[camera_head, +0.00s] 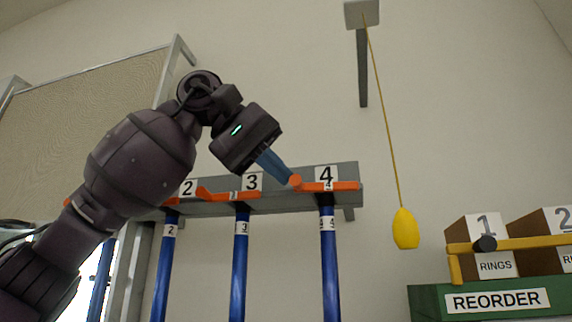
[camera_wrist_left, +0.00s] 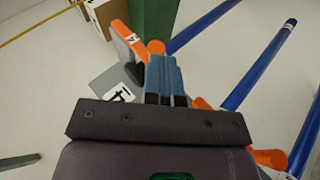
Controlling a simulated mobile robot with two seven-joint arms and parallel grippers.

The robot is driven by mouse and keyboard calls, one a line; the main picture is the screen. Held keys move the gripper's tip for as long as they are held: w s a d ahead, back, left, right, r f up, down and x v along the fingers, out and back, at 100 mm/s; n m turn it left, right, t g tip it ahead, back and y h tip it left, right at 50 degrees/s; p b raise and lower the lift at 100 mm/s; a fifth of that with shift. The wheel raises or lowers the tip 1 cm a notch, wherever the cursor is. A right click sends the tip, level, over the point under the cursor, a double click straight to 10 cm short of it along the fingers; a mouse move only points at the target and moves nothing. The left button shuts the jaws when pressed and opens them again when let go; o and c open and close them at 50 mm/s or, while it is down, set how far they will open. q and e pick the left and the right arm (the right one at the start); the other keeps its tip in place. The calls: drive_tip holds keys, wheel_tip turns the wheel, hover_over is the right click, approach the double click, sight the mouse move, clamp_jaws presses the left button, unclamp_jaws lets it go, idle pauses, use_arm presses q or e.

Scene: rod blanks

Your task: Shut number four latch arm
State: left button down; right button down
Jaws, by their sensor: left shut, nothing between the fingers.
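The number four latch arm (camera_head: 340,186) is an orange bar at the right end of the grey rack, below the "4" plate (camera_head: 326,174). It lies roughly level across the top of the blue number four rod (camera_head: 329,260). Its rounded orange end (camera_head: 296,181) points left. My left gripper (camera_head: 287,178) is shut and empty, its blue fingertips right at that rounded end; I cannot tell whether they touch. In the left wrist view the shut fingers (camera_wrist_left: 164,62) are beside the orange end (camera_wrist_left: 155,47) and the labelled bar (camera_wrist_left: 127,42). My right gripper is not in view.
Latch arms three (camera_head: 235,196) and two, with their blue rods, are left of number four. A yellow weight (camera_head: 405,229) hangs on a cord to the right. A green REORDER shelf (camera_head: 430,302) with boxes stands at lower right.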

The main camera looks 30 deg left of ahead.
use_arm(q)
drive_tip(key=shift+f, duration=0.1)
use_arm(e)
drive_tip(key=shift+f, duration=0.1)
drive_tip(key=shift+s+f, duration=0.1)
